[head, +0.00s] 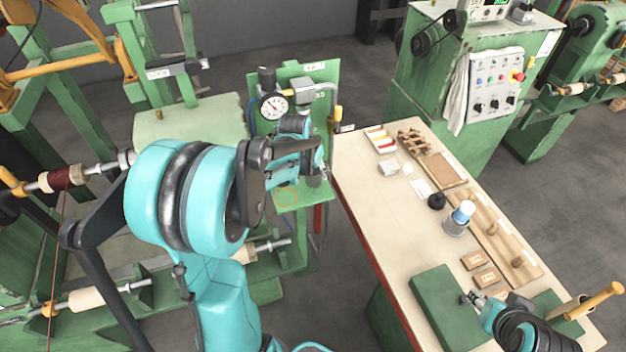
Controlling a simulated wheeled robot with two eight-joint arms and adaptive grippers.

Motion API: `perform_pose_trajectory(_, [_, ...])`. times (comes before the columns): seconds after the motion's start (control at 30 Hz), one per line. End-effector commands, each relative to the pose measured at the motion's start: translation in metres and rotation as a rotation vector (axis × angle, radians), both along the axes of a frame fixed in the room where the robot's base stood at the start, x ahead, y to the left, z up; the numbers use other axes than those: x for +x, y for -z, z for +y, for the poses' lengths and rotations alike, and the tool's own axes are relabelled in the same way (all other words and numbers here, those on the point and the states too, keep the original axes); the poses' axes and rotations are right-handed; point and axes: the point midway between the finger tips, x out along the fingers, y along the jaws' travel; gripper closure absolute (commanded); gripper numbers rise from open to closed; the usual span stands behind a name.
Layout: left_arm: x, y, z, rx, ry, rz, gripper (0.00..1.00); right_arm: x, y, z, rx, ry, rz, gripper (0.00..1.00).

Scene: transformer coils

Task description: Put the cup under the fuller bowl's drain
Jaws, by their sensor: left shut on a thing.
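A green panel (330,72) carries an air unit with a round white gauge (273,106) and a grey block (303,90). My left gripper (318,170) is in front of the panel's lower right, above its green shelf (287,210). It is shut on a small dark grey thing, seemingly the cup (314,181), largely hidden by the gripper. The bowls and their drains are hidden behind my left arm, so their fill levels cannot be told. My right gripper (470,298) is low over the workbench, beside a green block; its fingers are too small to read.
Winding machines with spools stand at left.

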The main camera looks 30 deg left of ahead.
Motion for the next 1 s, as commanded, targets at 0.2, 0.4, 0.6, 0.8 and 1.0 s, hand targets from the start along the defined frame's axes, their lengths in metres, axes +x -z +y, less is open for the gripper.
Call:
perform_pose_trajectory(0.2, [0.0,0.024,0.001,0.0,0.001,0.0,0.86,0.0,0.009,0.0,0.0,0.0,0.0,0.6])
perform_pose_trajectory(0.4, [0.0,0.041,0.001,0.0,0.0,0.0,0.86,0.0,0.014,0.0,0.0,0.0,0.0,0.6])
perform_pose_trajectory(0.6, [0.0,0.041,0.001,0.0,0.0,0.0,0.86,0.0,0.014,0.0,0.0,0.0,0.0,0.6])
perform_pose_trajectory(0.8, [0.0,0.044,0.001,0.0,0.0,0.001,0.32,0.0,0.016,0.0,0.0,0.0,0.0,0.6])
perform_pose_trajectory(1.0, [0.0,0.043,0.001,0.0,0.0,0.001,0.32,0.0,0.016,0.0,0.0,0.0,0.0,0.6])
